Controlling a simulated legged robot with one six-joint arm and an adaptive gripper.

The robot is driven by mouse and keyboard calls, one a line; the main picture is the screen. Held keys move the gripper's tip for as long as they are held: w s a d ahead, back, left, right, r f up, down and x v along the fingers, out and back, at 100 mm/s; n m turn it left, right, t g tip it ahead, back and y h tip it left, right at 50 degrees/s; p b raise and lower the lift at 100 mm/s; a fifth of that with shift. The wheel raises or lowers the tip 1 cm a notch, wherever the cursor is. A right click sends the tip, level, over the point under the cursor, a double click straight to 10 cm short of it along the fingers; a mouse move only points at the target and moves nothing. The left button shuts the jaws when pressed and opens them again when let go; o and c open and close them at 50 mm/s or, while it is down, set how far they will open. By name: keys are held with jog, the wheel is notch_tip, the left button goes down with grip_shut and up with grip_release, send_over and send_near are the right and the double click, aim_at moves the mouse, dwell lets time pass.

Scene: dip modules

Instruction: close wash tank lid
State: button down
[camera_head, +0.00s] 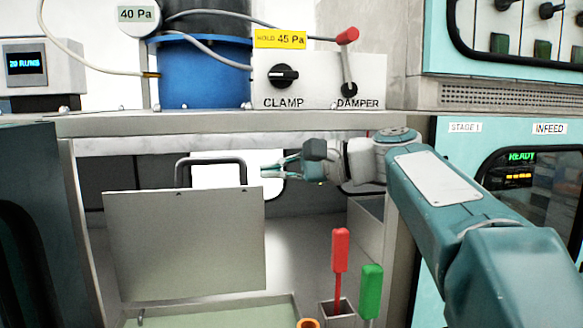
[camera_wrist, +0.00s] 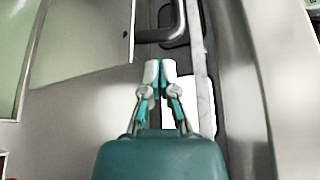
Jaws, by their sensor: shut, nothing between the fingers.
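The wash tank lid (camera_head: 185,245) is a grey flat panel standing open, nearly upright, at the back of the tank. A dark bar handle (camera_head: 210,160) shows just above its top edge; the join is hidden. The tank (camera_head: 215,312) is partly visible below, pale green inside. My gripper (camera_head: 268,170) is shut and empty, to the right of the handle and above the lid's top right corner. In the wrist view, the lid (camera_wrist: 85,40) is at upper left and the handle (camera_wrist: 165,35) is just beyond my fingertips (camera_wrist: 160,72), apparently apart from them.
A bench shelf (camera_head: 230,122) overhangs the recess, with a blue vessel (camera_head: 195,75) and a clamp and damper panel (camera_head: 305,80) on it. Red (camera_head: 340,250) and green (camera_head: 371,285) handled tools stand upright at the lower right. A cabinet wall (camera_head: 465,160) bounds the right.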

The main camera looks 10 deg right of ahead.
jog(key=x, duration=0.4)
jog(key=shift+w+a, duration=0.1)
jog(key=shift+a, duration=0.05)
jog(key=s+f+n+t+y, duration=0.1)
jog(key=s+f+n, duration=0.3)
jog(key=s, duration=0.6)
jog(key=s+f+n+y, duration=0.2)
jog(key=s+f+n, duration=0.2)
jog(key=s, duration=0.6)
jog(key=shift+a+f+t+y, duration=0.25)
jog(key=shift+a+t+y, duration=0.05)
jog(key=shift+a+t, duration=0.1)
jog(key=shift+f, duration=0.15)
